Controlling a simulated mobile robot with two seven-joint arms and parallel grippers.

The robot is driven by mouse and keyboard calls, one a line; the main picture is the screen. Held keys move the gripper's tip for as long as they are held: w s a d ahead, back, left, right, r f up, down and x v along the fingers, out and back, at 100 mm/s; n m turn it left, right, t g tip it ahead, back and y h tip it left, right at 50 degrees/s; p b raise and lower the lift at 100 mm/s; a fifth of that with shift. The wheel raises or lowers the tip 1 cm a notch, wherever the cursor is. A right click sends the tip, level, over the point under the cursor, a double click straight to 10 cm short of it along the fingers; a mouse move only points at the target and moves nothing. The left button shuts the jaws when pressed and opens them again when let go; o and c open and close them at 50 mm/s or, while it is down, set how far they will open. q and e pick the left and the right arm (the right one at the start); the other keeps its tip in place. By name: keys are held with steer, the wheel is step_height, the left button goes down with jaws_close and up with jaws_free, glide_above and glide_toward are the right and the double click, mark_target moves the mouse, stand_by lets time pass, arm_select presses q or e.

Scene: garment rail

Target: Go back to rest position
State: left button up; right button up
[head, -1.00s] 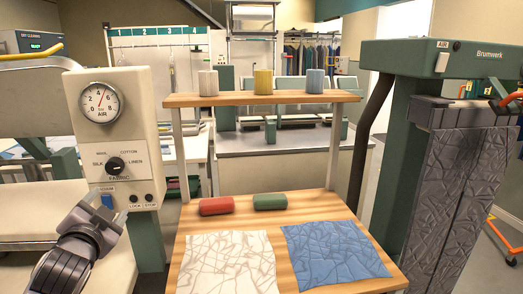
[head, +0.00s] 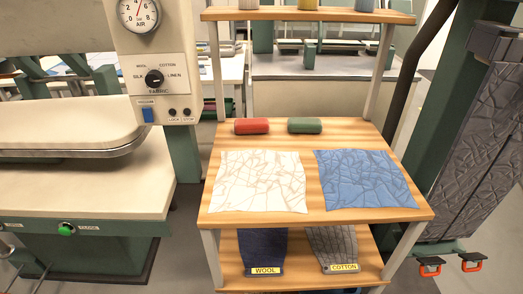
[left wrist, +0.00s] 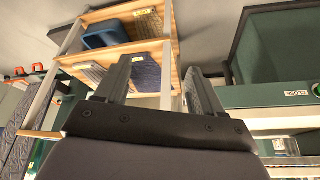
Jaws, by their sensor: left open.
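My left gripper (left wrist: 158,82) shows in the left wrist view. Its two dark fingers are apart with nothing between them. It is not seen in the head view, and my right gripper is in neither view. In the left wrist view, the wooden shelf unit (left wrist: 120,52) lies beyond the fingers, tilted in the picture.
The head view shows the wooden table (head: 310,220) with a white cloth (head: 262,182), a blue cloth (head: 367,180), a red roll (head: 251,126) and a green roll (head: 304,125). The press control panel (head: 155,60) and padded board (head: 70,130) stand left.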

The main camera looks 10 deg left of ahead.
arm_select(q)
steer(key=w+d+f+t+h, duration=0.1)
steer(key=w+d+f+t, duration=0.1)
steer(key=w+f+t, duration=0.2)
steer(key=shift+w+d+f+t+h, duration=0.15)
steer(key=shift+w+f+t+h, duration=0.2)
steer(key=shift+f+t, duration=0.95)
steer(key=shift+s+f+g, duration=0.1)
steer(key=shift+f+g, duration=0.2)
steer(key=shift+f, duration=0.05)
